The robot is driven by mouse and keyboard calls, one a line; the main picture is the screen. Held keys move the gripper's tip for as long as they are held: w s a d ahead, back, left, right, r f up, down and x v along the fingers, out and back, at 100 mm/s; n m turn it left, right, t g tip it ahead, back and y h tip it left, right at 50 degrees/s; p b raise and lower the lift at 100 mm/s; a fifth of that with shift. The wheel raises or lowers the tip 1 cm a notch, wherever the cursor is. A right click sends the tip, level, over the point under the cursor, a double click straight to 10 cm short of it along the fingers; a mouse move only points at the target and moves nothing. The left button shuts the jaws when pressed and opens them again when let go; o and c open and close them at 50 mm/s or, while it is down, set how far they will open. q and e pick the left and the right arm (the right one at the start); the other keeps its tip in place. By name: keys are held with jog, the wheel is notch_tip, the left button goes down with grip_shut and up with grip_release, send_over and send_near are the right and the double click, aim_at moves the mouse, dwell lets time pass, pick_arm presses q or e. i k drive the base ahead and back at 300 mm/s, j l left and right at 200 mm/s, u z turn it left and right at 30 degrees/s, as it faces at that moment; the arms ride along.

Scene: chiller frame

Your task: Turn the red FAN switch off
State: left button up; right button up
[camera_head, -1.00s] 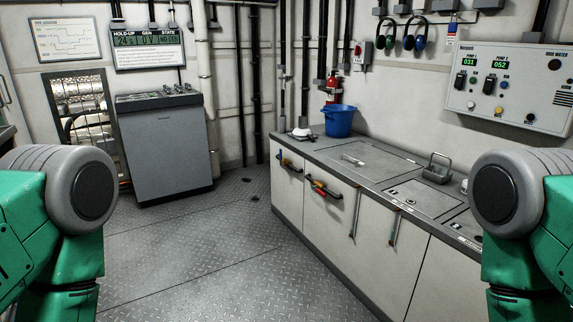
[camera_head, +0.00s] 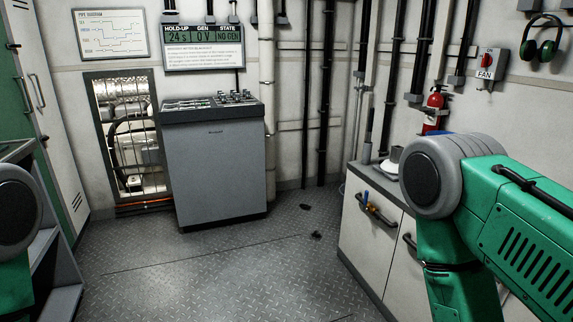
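The FAN switch (camera_head: 487,68) is a small box on the right wall, at the upper right of the head view. It has a red knob at its top and a FAN label below. Which way the knob is set is too small to tell. My green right arm fills the lower right, below the switch and apart from it in the picture. Part of my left arm shows at the left edge. Neither gripper is in view.
A red fire extinguisher (camera_head: 434,109) hangs left of the switch. Green ear defenders (camera_head: 541,45) hang right of it. A counter (camera_head: 372,235) runs along the right wall, partly hidden by my arm. A grey console (camera_head: 215,165) stands at the back.

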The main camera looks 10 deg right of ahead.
aim_at(487, 60)
jog(key=i+z, duration=0.3)
jog(key=i, duration=0.15)
jog(key=i+j+z, duration=0.15)
jog(key=i+z, duration=0.15)
jog(key=i, duration=0.15)
jog(key=i+j+z, duration=0.3)
jog(key=i, duration=0.15)
jog(key=i+j+z, duration=0.3)
jog(key=i+l, duration=0.1)
